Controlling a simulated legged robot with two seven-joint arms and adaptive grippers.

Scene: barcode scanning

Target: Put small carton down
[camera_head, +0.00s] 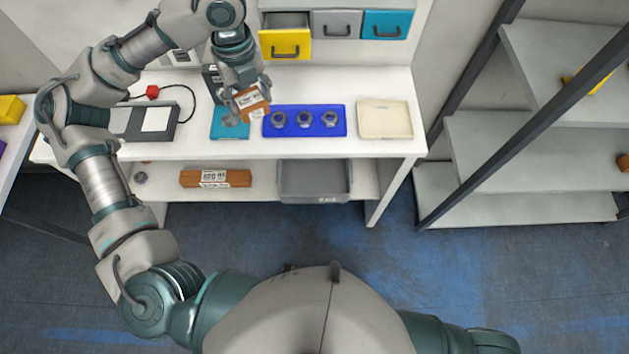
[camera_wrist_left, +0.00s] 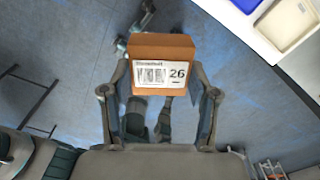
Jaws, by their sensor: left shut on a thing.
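A small brown carton (camera_head: 251,102) with white labels is held in my left gripper (camera_head: 246,104) over the white table, just above or in front of a teal mat (camera_head: 224,130). In the left wrist view the carton (camera_wrist_left: 161,50) sits between the two fingers, its barcode label with the number 26 facing the camera. My left gripper (camera_wrist_left: 160,100) is shut on it. From the head view I cannot tell how high the carton is above the table. My right gripper is not in view.
To the right on the white table (camera_head: 375,150) are a blue tray (camera_head: 335,121) with three round parts and an empty cream tray (camera_head: 385,119). A scale-like device (camera_head: 145,121) stands left. Drawers (camera_head: 285,42) are behind; a grey bin (camera_head: 314,180) is on the lower shelf.

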